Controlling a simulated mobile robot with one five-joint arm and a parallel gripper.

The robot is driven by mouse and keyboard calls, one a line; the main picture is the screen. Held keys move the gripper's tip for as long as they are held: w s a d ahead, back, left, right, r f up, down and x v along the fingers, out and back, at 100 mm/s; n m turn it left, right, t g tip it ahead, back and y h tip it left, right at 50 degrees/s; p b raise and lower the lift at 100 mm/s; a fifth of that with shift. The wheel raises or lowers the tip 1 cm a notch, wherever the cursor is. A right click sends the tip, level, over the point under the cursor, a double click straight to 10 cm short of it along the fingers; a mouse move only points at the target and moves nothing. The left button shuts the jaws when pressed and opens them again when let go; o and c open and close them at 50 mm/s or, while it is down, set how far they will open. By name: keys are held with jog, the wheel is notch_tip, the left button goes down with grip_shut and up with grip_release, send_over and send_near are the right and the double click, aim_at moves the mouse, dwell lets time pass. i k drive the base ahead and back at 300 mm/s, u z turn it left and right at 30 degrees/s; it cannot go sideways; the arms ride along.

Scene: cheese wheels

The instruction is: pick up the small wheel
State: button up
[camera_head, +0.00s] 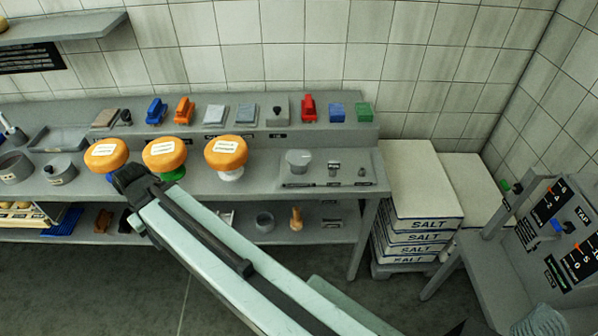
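Three orange cheese wheels with white labels sit on small stands on the workbench: a left wheel (105,163), a middle wheel (164,164) and a right wheel (226,163). They look close in size, and I cannot tell which is the small one. The left stand looks blue, the middle green, the right white. My gripper (124,180) is dark and reaches in from the lower right. It appears just in front of the left and middle wheels, overlapping the stands' area in the picture. Its fingers are too small and dark to read, and contact is unclear.
The grey workbench (270,188) has a raised back shelf with several coloured blocks. A grey scale-like item (298,158) stands right of the wheels. Salt sacks (420,190) are stacked beyond the bench's right end. A lower shelf holds small tools. A panel table stands at far right.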

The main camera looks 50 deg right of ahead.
aim_at(226, 152)
jog(key=u, duration=0.05)
jog(key=k, duration=0.5)
jog(key=u, duration=1.2)
jog(key=i, duration=1.45)
